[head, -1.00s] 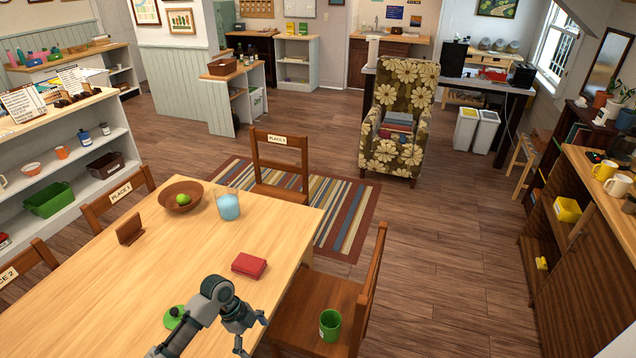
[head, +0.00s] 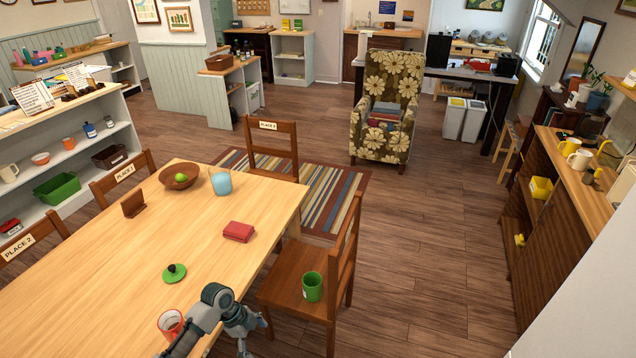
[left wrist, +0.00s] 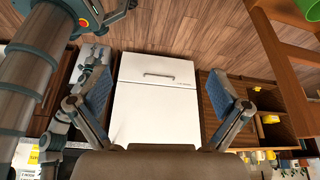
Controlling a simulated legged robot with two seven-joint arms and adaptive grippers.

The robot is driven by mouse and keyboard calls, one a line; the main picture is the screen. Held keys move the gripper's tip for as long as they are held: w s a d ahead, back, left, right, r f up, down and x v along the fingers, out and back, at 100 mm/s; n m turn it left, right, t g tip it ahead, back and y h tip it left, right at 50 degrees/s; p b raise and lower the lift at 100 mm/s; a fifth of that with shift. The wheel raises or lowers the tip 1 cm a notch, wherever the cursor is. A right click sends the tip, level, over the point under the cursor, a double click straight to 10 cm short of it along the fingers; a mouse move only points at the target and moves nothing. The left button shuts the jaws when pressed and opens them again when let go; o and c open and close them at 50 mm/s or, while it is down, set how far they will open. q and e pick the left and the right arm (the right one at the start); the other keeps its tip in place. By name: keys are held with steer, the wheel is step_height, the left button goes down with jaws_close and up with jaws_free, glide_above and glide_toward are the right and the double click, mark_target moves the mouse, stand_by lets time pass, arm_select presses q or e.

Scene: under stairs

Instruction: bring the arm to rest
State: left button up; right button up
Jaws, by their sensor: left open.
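My left gripper (head: 252,335) is low in the head view, past the near right corner of the wooden table (head: 110,290) and in front of the chair with a green cup. In the left wrist view its two blue-padded fingers (left wrist: 158,97) are spread wide with nothing between them. A white appliance-like front with a dark handle (left wrist: 158,120) shows beyond the fingers, apart from them.
The green cup (head: 312,287) stands on the chair seat (head: 283,290). Open floor (head: 410,270) lies to the right, before a pale surface (head: 590,290).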

arm_select(q)
steer(key=s+a+f+n+t+y, duration=0.1)
steer(key=s+a+f+n, duration=0.2)
steer(key=f, duration=0.6)
steer(key=s+f+n+t, duration=0.15)
steer(key=f+n, duration=0.25)
steer(key=f, duration=0.6)
steer(key=s+a+f+n+y, duration=0.15)
steer(key=s+f+n, duration=0.25)
steer(key=f, duration=0.5)
steer(key=s+f+n, duration=0.2)
steer(key=s+f, duration=0.4)
steer(key=s, duration=0.5)
steer(key=s+a+f+n+y, duration=0.1)
steer(key=s+f, duration=0.4)
steer(key=s, duration=0.6)
steer(key=s+a+f+n+y, duration=0.1)
steer(key=s+f+n, duration=0.2)
steer(key=s+f, duration=0.3)
steer(key=s, duration=0.5)
steer(key=shift+s+f+n, duration=0.3)
steer(key=shift+n, duration=0.1)
arm_select(e)
steer(key=shift+w+d+r, duration=0.1)
steer(key=shift+w+r, duration=0.05)
steer(key=shift+w, duration=0.25)
arm_select(q)
steer(key=shift+a, duration=0.1)
